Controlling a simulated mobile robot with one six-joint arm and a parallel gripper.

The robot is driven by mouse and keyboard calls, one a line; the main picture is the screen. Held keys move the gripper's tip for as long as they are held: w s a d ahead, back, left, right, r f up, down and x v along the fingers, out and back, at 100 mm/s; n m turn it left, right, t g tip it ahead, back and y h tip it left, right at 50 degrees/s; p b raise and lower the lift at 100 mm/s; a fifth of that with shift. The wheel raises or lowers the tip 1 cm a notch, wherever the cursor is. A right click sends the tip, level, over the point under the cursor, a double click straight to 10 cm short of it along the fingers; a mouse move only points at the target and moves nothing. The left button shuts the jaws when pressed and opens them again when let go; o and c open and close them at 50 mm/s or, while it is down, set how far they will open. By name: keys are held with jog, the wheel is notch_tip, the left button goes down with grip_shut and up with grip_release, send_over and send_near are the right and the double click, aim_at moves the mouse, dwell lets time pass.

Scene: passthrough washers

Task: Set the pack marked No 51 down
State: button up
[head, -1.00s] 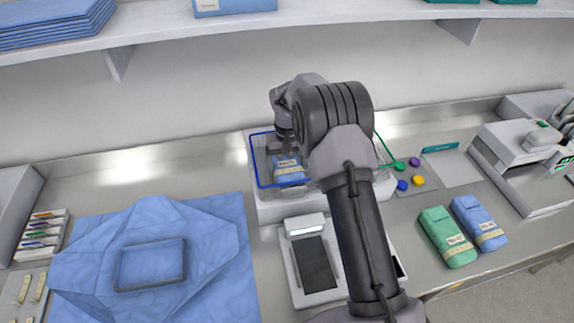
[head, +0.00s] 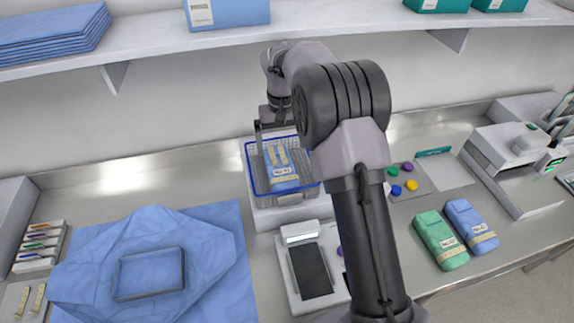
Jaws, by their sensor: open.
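A blue pack (head: 284,176) with tan tape strips and a white label lies in the blue-rimmed wire basket (head: 250,181). The label looks like No 51 but is small and hard to read. My gripper (head: 277,138) is open and empty above the far part of the basket, apart from the pack. My own arm covers the basket's right side.
A green pack (head: 440,240) and another blue pack (head: 471,225) lie at the right on the counter. A small device with a dark plate (head: 311,271) stands before the basket. A blue wrap (head: 212,262) with a tray outline covers the left. A shelf (head: 150,50) runs above.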

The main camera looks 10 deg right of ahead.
jog(key=s+a+r+m+t+y, duration=0.1)
jog(key=s+a+r+m+t, duration=0.1)
jog(key=s+r, duration=1.25)
jog(key=s+a+r+m+t+y, duration=0.1)
jog(key=s+m+t, duration=0.1)
jog(key=s, duration=1.8)
jog(key=shift+s+a+t, duration=0.3)
jog(key=shift+a+t, duration=0.1)
jog(key=shift+t, duration=0.4)
